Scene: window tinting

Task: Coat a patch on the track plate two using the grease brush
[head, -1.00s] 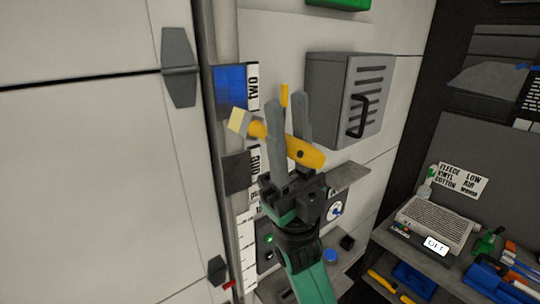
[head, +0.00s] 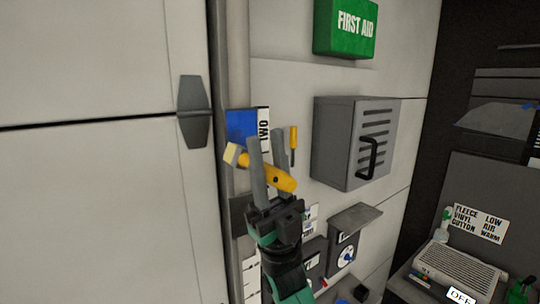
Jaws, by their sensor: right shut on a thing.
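Track plate two (head: 238,122) is a blue square on the wall by the upright rail, beside a white label reading TWO (head: 264,127). My right gripper (head: 266,137) is shut on the grease brush (head: 276,179), across its yellow handle. The brush tilts, with its cream bristles (head: 231,153) toward the upper left. In the picture the bristles lie just at the plate's lower left edge. I cannot tell whether they touch it. A dark plate (head: 239,212) is below, partly hidden by my right gripper. My left gripper is out of view.
A grey louvred box (head: 348,145) with a black handle juts from the wall to the right. A small yellow stick-like thing (head: 293,143) shows beside my fingers. A grey shelf (head: 355,217) and dial are lower right. A dark hinge (head: 194,111) is on the left panel.

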